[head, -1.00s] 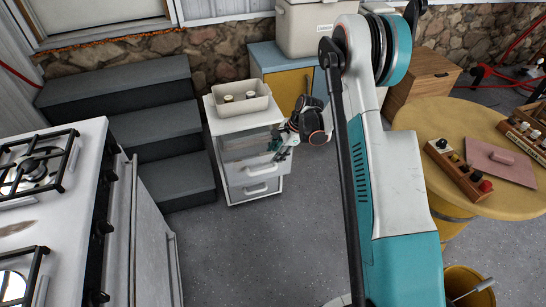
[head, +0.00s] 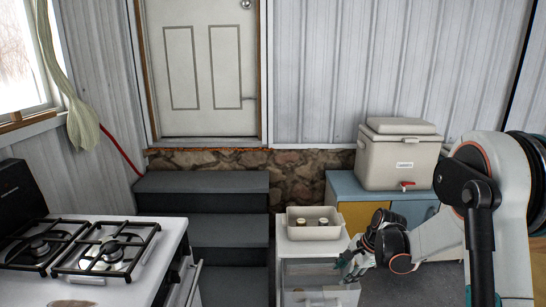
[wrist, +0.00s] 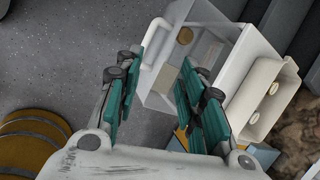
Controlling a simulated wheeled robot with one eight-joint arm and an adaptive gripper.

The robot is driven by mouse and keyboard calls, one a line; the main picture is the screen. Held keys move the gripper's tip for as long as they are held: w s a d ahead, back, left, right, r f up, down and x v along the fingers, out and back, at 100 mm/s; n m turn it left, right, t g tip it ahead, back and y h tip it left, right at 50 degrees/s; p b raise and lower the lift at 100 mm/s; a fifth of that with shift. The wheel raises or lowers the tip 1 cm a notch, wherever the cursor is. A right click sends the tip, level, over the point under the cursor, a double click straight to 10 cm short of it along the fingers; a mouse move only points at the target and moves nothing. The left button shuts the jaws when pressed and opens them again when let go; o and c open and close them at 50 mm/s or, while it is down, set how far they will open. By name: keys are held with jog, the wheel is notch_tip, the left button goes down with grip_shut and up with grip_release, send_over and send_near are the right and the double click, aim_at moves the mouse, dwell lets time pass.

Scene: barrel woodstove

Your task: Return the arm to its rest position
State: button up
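My arm, white and teal, stands at the right of the head view. My gripper (head: 346,263) is beside the white drawer unit (head: 296,271), at its right. In the wrist view my gripper (wrist: 160,72) has its teal-padded fingers spread apart with nothing between them. I cannot tell whether the fingers touch the unit.
A beige bin (head: 315,231) with two jars stands on the unit. A cooler (head: 397,158) sits on a blue-and-yellow cabinet (head: 344,190) behind. Dark steps (head: 228,232) and a stove (head: 100,260) are at the left. Grey floor (wrist: 80,60) is open beside the unit.

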jog(key=s+a+r+n+t+h, duration=0.1)
jog(key=s+r+n, duration=0.2)
jog(key=s+r, duration=0.45)
jog(key=s+a+r+n+t+h, duration=0.1)
jog(key=s+a+r+n, duration=0.3)
jog(key=r, duration=0.6)
jog(key=s+r+n+t, duration=0.1)
jog(key=s+n, duration=0.2)
jog(key=s, duration=0.7)
jog(key=s+d+r+n+t+h, duration=0.1)
jog(key=s+n, duration=0.3)
jog(key=s, duration=0.6)
jog(key=shift+r+n+h, duration=0.3)
jog(key=shift+r, duration=0.5)
